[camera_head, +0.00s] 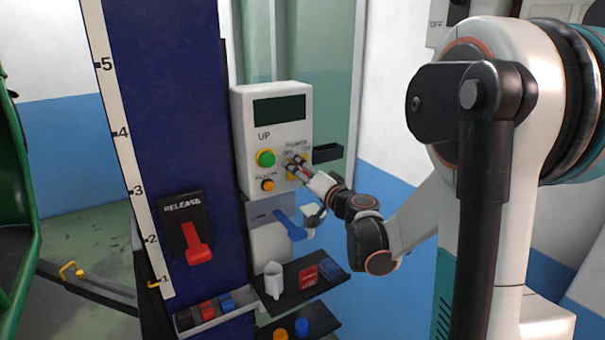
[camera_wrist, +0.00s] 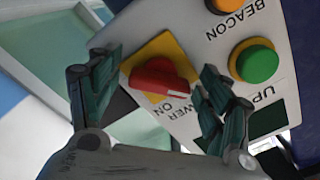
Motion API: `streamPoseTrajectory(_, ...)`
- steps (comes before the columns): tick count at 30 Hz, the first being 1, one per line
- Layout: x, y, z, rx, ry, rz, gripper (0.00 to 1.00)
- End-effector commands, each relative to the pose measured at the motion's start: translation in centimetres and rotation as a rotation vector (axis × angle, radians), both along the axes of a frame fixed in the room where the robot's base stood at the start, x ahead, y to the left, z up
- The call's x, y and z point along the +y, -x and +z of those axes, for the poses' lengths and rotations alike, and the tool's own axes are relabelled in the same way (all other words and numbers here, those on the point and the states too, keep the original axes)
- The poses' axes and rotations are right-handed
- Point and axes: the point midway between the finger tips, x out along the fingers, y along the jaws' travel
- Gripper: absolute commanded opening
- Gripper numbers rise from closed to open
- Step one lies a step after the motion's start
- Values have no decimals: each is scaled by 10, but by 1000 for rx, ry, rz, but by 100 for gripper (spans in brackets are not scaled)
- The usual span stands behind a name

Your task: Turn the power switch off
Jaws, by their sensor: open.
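The power switch (camera_wrist: 160,78) is a red rotary knob on a yellow plate, in the wrist view between my fingers. The labels POWER and ON show beside it, upside down. My gripper (camera_wrist: 155,88) is open, with one finger on each side of the knob; I cannot tell whether either finger touches it. In the head view my gripper (camera_head: 297,170) is at the right side of the white control box (camera_head: 243,110), and its fingers mostly hide the switch.
A green UP button (camera_head: 265,157) and an orange BEACON button (camera_head: 267,185) are close to the left of my gripper. A red release lever (camera_head: 197,243) is on the blue column. A blue-handled lever (camera_head: 291,226) and shelves with small items (camera_head: 285,305) are below.

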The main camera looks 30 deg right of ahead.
Motion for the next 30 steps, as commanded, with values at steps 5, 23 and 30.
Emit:
streamPoseTrajectory(5, 0, 1, 0, -1, -1, -1, 72)
streamPoseTrajectory(23, -4, 99, 0, 0, 0, -3, 72)
streamPoseTrajectory(30, -4, 119, 0, 0, 0, -1, 72)
